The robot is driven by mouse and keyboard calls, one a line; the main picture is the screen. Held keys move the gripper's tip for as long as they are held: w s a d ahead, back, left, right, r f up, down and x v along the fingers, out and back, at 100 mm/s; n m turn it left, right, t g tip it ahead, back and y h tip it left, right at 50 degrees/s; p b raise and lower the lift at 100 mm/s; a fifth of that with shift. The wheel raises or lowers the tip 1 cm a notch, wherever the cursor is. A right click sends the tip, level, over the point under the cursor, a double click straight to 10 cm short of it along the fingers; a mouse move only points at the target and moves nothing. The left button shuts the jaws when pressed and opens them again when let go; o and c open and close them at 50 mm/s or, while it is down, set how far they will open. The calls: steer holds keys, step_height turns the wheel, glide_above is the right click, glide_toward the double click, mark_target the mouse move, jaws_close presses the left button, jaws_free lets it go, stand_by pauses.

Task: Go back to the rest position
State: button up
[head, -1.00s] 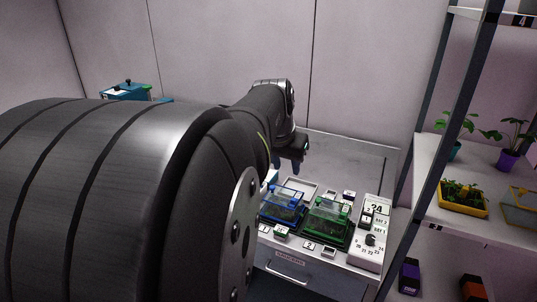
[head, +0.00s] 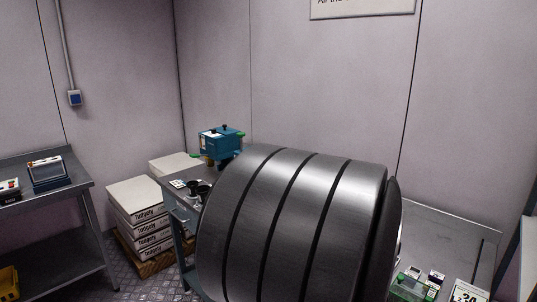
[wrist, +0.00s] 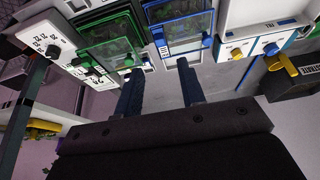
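My gripper (wrist: 159,68) shows in the wrist view with its two dark blue fingers apart and nothing between them. The fingers point toward the bench with a green-lidded box (wrist: 107,42) and a blue-lidded box (wrist: 183,27), and appear clear of both. In the head view my large grey arm link fills the lower middle, and my gripper is hidden or out of frame.
In the head view a blue device (head: 221,141) stands behind my arm, with stacked white cartons (head: 140,213) on the floor left of it. A steel table (head: 75,188) is at far left. A white dial panel (wrist: 45,40) sits beside the green-lidded box.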

steer(key=x, duration=0.9)
steer(key=shift+d+f, duration=0.1)
steer(key=shift+f, duration=0.1)
steer(key=shift+w+r, duration=0.1)
steer(key=shift+w, duration=0.05)
